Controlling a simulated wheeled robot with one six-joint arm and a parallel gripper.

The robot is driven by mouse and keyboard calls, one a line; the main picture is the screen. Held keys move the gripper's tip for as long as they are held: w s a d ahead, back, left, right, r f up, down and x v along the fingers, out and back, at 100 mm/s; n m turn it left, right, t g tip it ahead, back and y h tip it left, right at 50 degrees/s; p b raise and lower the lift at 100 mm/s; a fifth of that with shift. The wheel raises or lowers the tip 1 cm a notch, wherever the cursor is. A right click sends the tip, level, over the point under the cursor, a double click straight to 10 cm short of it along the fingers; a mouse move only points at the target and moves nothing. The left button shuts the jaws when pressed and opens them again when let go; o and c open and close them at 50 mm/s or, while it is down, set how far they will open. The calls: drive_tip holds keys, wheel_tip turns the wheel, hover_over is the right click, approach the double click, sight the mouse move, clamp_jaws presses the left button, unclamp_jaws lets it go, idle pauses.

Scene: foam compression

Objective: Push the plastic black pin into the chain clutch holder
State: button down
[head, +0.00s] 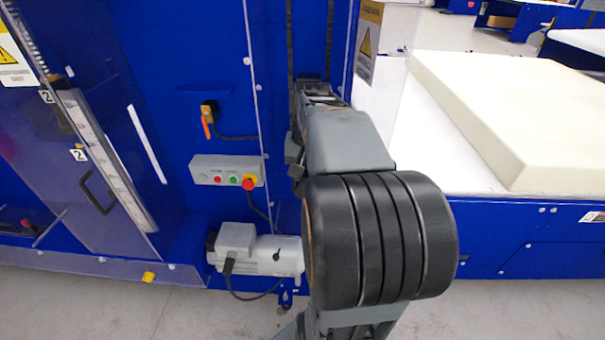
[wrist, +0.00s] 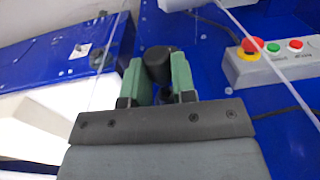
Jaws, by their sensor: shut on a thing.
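My gripper (wrist: 158,80) has two green fingers, seen in the wrist view, and they are shut on the black pin (wrist: 158,60). The pin's round dark end sticks up between the fingers. In the head view my gripper (head: 314,88) is at the far end of my arm, close to the blue machine wall between two dark vertical chains (head: 330,40). My arm hides much of that spot. I cannot make out the chain clutch holder, or whether the pin touches it.
A grey control box (head: 228,171) with buttons and a red-yellow stop knob is left of my arm, above a grey motor (head: 262,250). An orange-handled switch (head: 207,120) is higher up. A cream foam block (head: 510,110) lies on the white table at the right.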

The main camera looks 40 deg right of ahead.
drive_tip(key=shift+w+d+p, duration=0.5)
drive_tip(key=shift+w+d, duration=0.35)
idle(0.3)
drive_tip(key=shift+w+d+r+t+p, duration=0.3)
drive_tip(key=shift+w+d+r+p, duration=0.1)
drive_tip(key=shift+p, duration=0.2)
idle(4.2)
drive_tip(key=c, duration=1.3)
unclamp_jaws()
drive_tip(key=shift+o, duration=1.2)
drive_tip(key=shift+f, duration=0.1)
drive_tip(key=shift+o, duration=0.2)
drive_tip(key=shift+s+a+f+b, duration=0.2)
drive_tip(key=shift+s+b, duration=0.15)
